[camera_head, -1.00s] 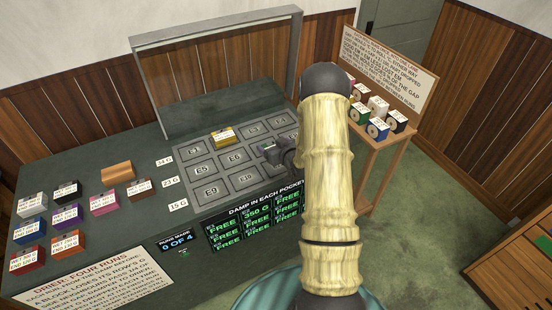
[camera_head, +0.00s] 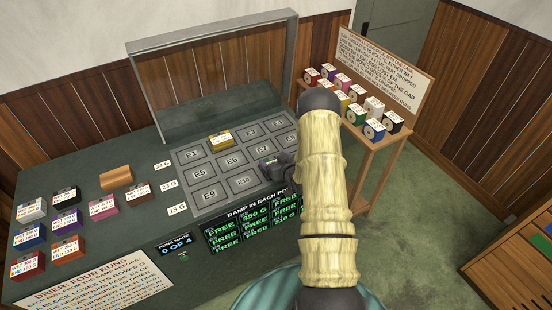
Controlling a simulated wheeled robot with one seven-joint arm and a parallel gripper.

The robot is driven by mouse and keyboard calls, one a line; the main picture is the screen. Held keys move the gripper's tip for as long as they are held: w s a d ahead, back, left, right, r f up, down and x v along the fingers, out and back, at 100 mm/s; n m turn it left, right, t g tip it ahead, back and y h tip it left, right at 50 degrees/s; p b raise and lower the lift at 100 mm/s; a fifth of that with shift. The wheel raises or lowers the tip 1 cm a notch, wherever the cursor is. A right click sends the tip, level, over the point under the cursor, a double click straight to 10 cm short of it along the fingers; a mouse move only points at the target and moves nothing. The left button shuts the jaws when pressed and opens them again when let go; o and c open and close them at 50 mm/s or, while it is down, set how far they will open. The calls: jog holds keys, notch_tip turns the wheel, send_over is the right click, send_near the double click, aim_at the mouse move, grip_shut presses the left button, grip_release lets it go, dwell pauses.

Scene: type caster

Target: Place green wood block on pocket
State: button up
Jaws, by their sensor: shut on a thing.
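Pockets E1 (camera_head: 192,153), E5 (camera_head: 200,172), E6 (camera_head: 232,162), E9 (camera_head: 209,194) and E10 (camera_head: 243,181) look empty. My arm hides the grid's lower right part.
Several coloured blocks (camera_head: 66,219) and a plain wood block (camera_head: 116,177) stand on the bench's left. A grey frame (camera_head: 215,35) rises behind the grid. A display (camera_head: 252,225) lists damp per pocket. A side table (camera_head: 375,150) holds several labelled boxes.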

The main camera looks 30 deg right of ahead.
jog(key=shift+w+a, duration=0.1)
jog(key=shift+a, duration=0.4)
jog(key=shift+f, duration=0.15)
jog(key=o, duration=1)
jog(key=shift+d, duration=0.15)
jog(key=shift+o, duration=0.2)
